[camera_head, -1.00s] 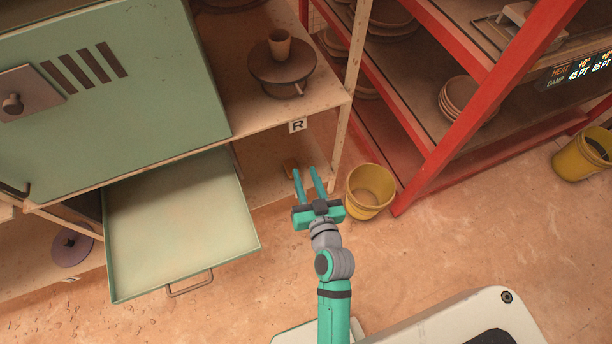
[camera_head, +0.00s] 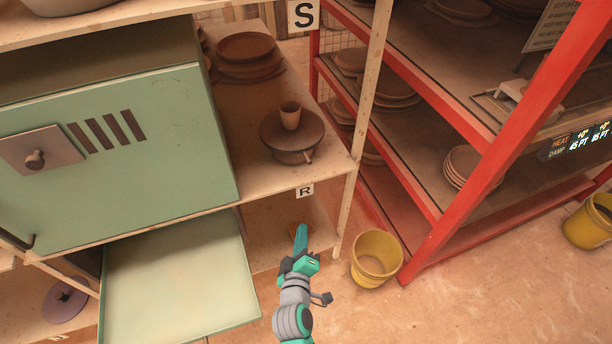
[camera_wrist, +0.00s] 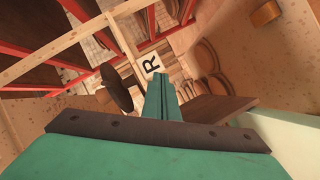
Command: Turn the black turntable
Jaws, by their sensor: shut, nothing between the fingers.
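The dark turntable (camera_head: 292,130) is a round disc on a low base, with a small handle sticking out at its front right. It stands on the shelf above the R label (camera_head: 305,191). A tan cup (camera_head: 290,116) is upright on it. In the wrist view a dark disc (camera_wrist: 117,88), seemingly the turntable, is left of the fingers. My gripper (camera_head: 300,231) is shut and empty, in front of and below that shelf, apart from the turntable. Its fingers also show in the wrist view (camera_wrist: 165,85), over the R label.
A pale green pulled-out tray (camera_head: 180,285) lies left of my gripper, below a green cabinet (camera_head: 110,140). A yellow bucket (camera_head: 376,258) and red rack (camera_head: 440,190) stand right. Brown plates (camera_head: 247,55) are behind the turntable. A purple disc (camera_head: 66,300) is at lower left.

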